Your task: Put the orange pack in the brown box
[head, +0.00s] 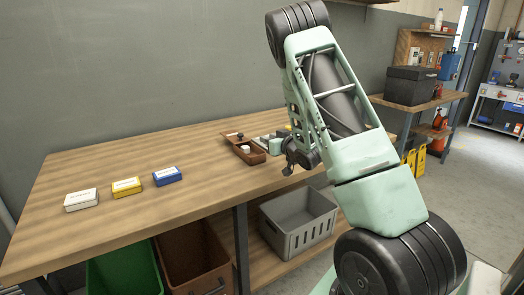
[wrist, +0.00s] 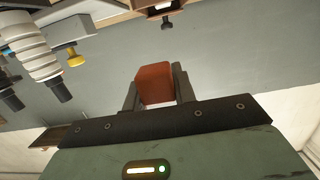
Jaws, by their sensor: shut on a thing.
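My gripper (wrist: 156,88) is shut on the orange pack (wrist: 154,80), which sits between the two fingers in the wrist view. In the head view my gripper (head: 291,160) hangs over the right part of the wooden table, and the pack cannot be made out there. A brown box (head: 193,255) stands under the table at the front, to the left of and below my gripper.
White (head: 81,200), yellow (head: 126,187) and blue (head: 167,176) packs lie on the table's left part. A green bin (head: 122,272) stands left of the brown box, and a grey crate (head: 297,223) right of it. The table's front edge and leg (head: 241,248) lie between.

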